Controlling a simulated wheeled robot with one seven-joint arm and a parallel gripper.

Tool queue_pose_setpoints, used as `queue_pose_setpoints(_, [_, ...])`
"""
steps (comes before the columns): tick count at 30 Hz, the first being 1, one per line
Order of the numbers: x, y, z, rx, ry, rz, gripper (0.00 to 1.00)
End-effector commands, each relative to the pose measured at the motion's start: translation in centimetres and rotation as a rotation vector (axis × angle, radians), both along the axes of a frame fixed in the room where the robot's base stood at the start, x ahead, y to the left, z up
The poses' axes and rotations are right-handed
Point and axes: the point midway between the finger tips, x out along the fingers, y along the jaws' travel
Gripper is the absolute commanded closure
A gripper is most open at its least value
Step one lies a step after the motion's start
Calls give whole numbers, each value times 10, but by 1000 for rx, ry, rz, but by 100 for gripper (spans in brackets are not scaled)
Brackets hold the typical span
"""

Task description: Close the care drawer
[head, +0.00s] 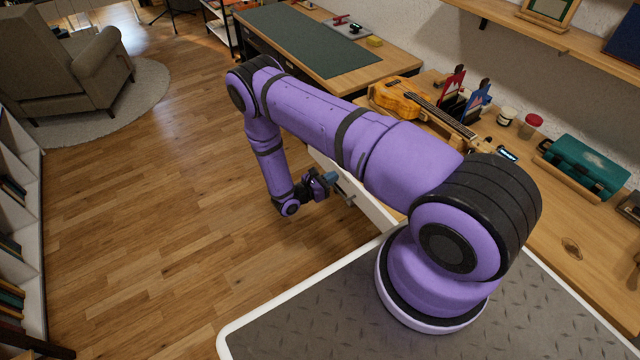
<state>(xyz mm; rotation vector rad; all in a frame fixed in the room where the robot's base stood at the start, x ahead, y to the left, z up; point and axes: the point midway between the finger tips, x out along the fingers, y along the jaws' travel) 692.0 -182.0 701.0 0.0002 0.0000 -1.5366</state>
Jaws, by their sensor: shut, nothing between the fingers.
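The care drawer (378,212) is partly visible below the workbench's front edge, as a pale panel standing out into the room. My arm hides much of it, so how far it is open cannot be told. A grey handle (347,197) shows on its front. My gripper (331,178) is at the end of the purple arm, low beside the drawer front and close to the handle. It is shut and empty. Whether it touches the drawer or handle cannot be told from this view.
The wooden workbench (575,285) runs along the right, holding a ukulele (397,97), a teal case (583,165) and small jars (531,126). A desk with a green mat (300,38) stands behind. An armchair (75,65) and shelves are at left. The wooden floor (160,220) between is clear.

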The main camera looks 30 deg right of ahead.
Motion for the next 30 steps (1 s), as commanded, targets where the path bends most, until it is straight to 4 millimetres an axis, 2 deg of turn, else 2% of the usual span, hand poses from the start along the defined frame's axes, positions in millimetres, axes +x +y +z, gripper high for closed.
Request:
queue_pose_setpoints(6, [0, -16, 0, 0, 0, 0, 100])
queue_pose_setpoints(22, [1, -22, 0, -1, 0, 0, 100])
queue_pose_setpoints(26, [1, -36, 0, -1, 0, -1, 100])
queue_pose_setpoints(30, [2, -62, 0, -3, 1, -1, 100])
